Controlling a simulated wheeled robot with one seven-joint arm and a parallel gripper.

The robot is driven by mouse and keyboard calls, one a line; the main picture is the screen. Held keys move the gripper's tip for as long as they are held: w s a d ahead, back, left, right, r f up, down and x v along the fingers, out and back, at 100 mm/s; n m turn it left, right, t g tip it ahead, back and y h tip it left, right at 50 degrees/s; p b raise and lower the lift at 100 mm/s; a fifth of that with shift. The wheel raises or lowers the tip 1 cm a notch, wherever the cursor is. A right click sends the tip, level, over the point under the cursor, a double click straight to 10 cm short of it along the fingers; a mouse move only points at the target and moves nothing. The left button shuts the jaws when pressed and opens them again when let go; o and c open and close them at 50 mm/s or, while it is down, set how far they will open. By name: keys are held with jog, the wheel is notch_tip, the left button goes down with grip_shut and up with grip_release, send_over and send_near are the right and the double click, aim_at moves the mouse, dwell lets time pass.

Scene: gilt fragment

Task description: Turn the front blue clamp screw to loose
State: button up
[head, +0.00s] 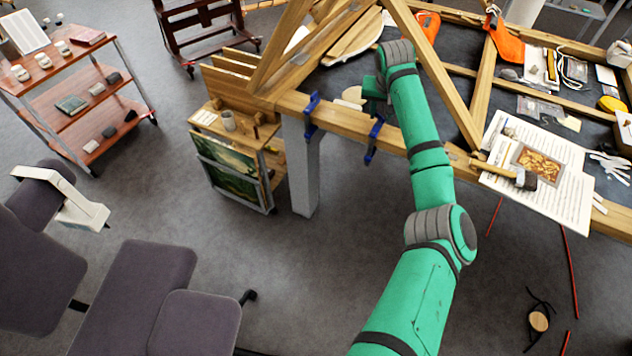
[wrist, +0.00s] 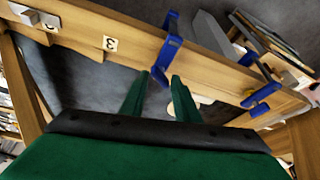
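Two blue clamps grip the wooden beam in the head view: one nearer me at the right (head: 373,140), the other farther left (head: 311,110). The wrist view shows one blue clamp (wrist: 169,48) just ahead of my fingers and another blue clamp (wrist: 262,95) to the right. My gripper (wrist: 160,77) is open, with its two green fingers apart. The lower end of the nearer clamp shows between and just beyond the fingertips; I cannot tell whether they touch. In the head view my gripper (head: 372,97) is over the beam, and its fingers are hardly visible.
The wooden beam (head: 345,118) runs along the table edge, with slanted timbers (head: 435,75) rising near my arm. An open page with a framed picture (head: 538,163) and a hammer lie at the right. A small cabinet (head: 235,150) stands at the left. Number tags mark the beam.

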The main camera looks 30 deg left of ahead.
jog(key=shift+a+m+h, duration=0.1)
jog(key=shift+m+h, duration=0.3)
jog(key=shift+m, duration=0.8)
jog(key=shift+s+r, duration=0.1)
jog(key=shift+r, duration=0.25)
jog(key=v, duration=1)
jog(key=s+a+f+t+y, duration=0.1)
jog(key=s+a+f+y, duration=0.2)
jog(key=a+f, duration=0.35)
jog(key=s+a+f+y, duration=0.2)
jog(key=s+a+f, duration=0.15)
jog(key=f, duration=0.65)
jog(key=s+a+f+m+t+y, duration=0.1)
jog(key=s+f+t+y, duration=0.1)
jog(key=s+f, duration=0.7)
jog(key=shift+s+a+f+t+y, duration=0.2)
jog(key=shift+s+f+t+y, duration=0.15)
jog(key=shift+f+t, duration=0.7)
jog(key=shift+s+f, duration=0.15)
